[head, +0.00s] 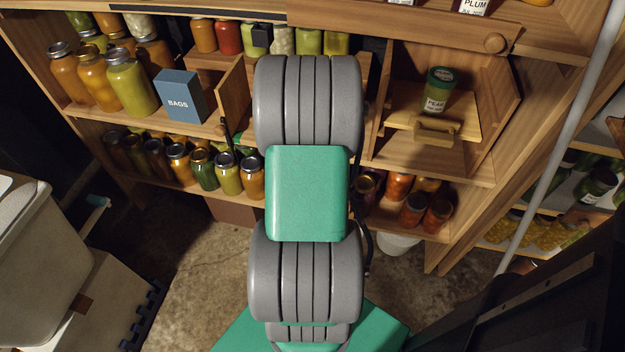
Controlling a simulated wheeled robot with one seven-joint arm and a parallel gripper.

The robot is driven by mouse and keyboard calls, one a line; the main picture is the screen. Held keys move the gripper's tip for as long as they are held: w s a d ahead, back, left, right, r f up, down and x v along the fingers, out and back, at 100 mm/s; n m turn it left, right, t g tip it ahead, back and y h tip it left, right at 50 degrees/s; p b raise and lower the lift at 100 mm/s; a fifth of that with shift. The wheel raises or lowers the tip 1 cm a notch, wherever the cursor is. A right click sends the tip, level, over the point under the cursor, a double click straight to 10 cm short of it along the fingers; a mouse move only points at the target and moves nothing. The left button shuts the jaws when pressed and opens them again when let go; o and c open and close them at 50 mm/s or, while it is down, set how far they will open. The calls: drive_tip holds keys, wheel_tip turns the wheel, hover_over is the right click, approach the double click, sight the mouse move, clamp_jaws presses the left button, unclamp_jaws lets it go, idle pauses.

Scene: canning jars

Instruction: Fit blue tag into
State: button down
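I cannot make out a blue tag in the head view. My own grey and green arm reaches up the middle of the view and covers part of the shelves. My gripper cannot be made out; the end of the arm is hidden behind its own links. A small dark block (262,36) shows by the upper shelf jars, and I cannot tell what it is.
A blue box marked BAGS (179,96) stands on the left shelf beside several jars (130,85). A green-lidded jar (437,90) stands in a wooden compartment with a handled front (436,131) at right. More jars (228,177) fill the lower shelf. Pale bins (45,240) stand at left.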

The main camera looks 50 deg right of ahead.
drive_tip(key=shift+f+b, duration=0.7)
drive_tip(key=shift+f, duration=1.1)
idle(1.6)
drive_tip(key=c, duration=1.3)
unclamp_jaws()
drive_tip(key=shift+r, duration=0.1)
wheel_tip(320, 180, up, 8)
drive_tip(key=shift+f+p, duration=0.15)
drive_tip(key=shift+p, duration=0.7)
